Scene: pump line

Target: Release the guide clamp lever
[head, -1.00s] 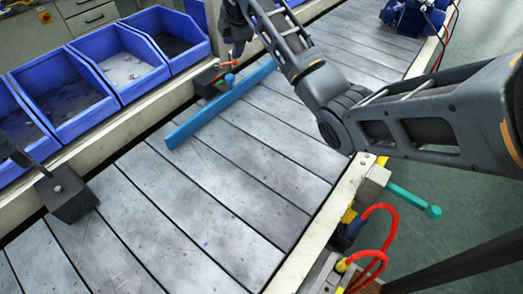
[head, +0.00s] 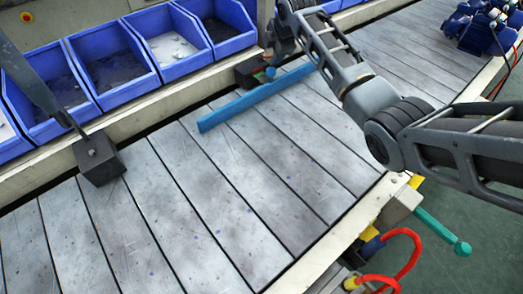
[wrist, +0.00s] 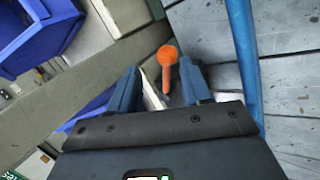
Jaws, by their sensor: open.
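In the wrist view, an orange lever with a round knob (wrist: 167,56) stands between the two blue fingers of my gripper (wrist: 161,88). The fingers are open, with gaps beside the lever, and the blue rail (wrist: 246,60) runs just right of them. In the head view, my gripper (head: 283,45) is over the clamp block and the orange lever is mostly hidden there.
Blue bins (head: 110,70) line the back edge. A dark block with a grey lever (head: 98,158) stands at left. A teal lever (head: 441,231) sticks out at the front edge, above red hoses (head: 408,250). A blue pump (head: 482,27) sits far right. The middle conveyor is clear.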

